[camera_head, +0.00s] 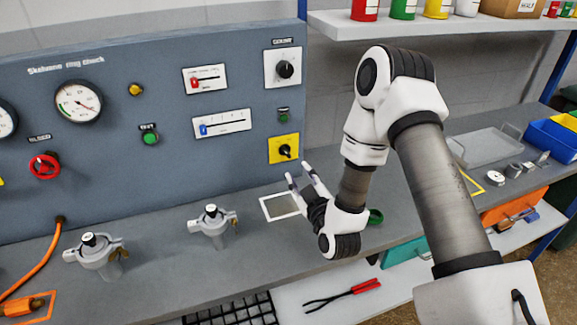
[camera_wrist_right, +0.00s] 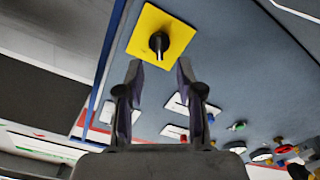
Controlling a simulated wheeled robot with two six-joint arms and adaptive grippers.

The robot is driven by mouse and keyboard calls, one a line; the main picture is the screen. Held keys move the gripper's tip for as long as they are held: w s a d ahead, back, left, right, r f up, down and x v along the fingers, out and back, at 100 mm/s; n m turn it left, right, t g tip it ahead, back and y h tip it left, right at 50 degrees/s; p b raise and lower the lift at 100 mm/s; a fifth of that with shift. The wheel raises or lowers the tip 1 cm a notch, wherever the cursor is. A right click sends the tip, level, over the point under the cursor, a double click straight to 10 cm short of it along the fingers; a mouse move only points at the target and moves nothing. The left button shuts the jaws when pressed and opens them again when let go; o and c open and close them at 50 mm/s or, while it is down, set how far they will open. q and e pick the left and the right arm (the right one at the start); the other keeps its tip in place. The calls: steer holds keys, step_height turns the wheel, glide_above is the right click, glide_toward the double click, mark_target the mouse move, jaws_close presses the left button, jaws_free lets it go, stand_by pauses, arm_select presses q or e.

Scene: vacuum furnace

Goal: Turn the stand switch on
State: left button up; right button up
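A black rotary knob on a yellow square plate (camera_head: 285,150) sits low at the right end of the grey-blue panel; I take it for the stand switch, though I cannot read a label. In the right wrist view the yellow plate (camera_wrist_right: 159,34) shows above and between the fingertips. My right gripper (camera_head: 299,173) is open and empty, just in front of and below the plate, apart from the knob. Its two spread fingers also show in the right wrist view (camera_wrist_right: 160,70). My left gripper is not in view.
Another black knob on a white plate (camera_head: 284,69) is above. A small green button (camera_head: 284,115) lies between them, with sliders (camera_head: 221,123) to the left. Two clamp-like metal fittings (camera_head: 212,222) stand on the bench. A white shelf (camera_head: 430,24) overhangs at upper right.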

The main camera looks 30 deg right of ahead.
mark_target(288, 155)
steer(key=x, duration=0.2)
steer(key=p+x, duration=0.1)
steer(key=x, duration=0.3)
steer(key=shift+w+r+p, duration=0.25)
steer(key=shift+w+p, duration=0.1)
steer(key=shift+w+d+f, duration=0.15)
steer(key=shift+w+f, duration=0.05)
steer(key=shift+w, duration=0.2)
steer(key=shift+s+r, duration=0.1)
jaws_close()
